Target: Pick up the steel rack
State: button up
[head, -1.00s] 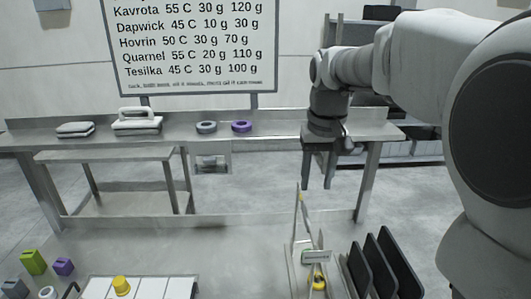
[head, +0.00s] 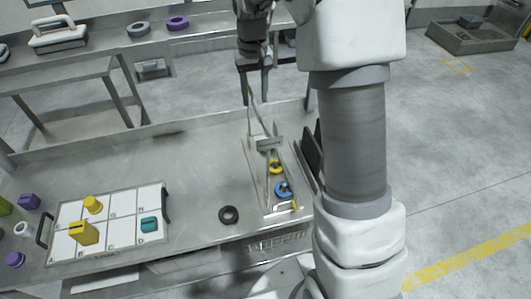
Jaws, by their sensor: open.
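The steel rack (head: 258,178) stands on the near steel table, right of the table's middle. It is a narrow tray with a raised handle frame (head: 268,143), and it holds a yellow ring piece (head: 276,167) and a blue ring piece (head: 283,189). My gripper (head: 254,99) points down with its two fingers apart, empty. In the picture it appears just above the rack's far end; the exact gap in depth cannot be told. My arm covers the area to the right of the rack.
A white gridded tray (head: 119,236) with yellow and teal blocks stands further left. Dark upright plates (head: 312,152) are close on the rack's right. The table between the rack and the gridded tray is mostly clear.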

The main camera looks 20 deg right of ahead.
notch_tip(320, 180, down, 8)
jog(key=shift+r+p, duration=0.25)
jog(key=shift+p, duration=0.2)
jog(key=shift+d+f, duration=0.1)
jog(key=shift+f, duration=0.15)
dwell(0.4)
grip_shut()
dwell(1.4)
jog(key=shift+r, duration=0.15)
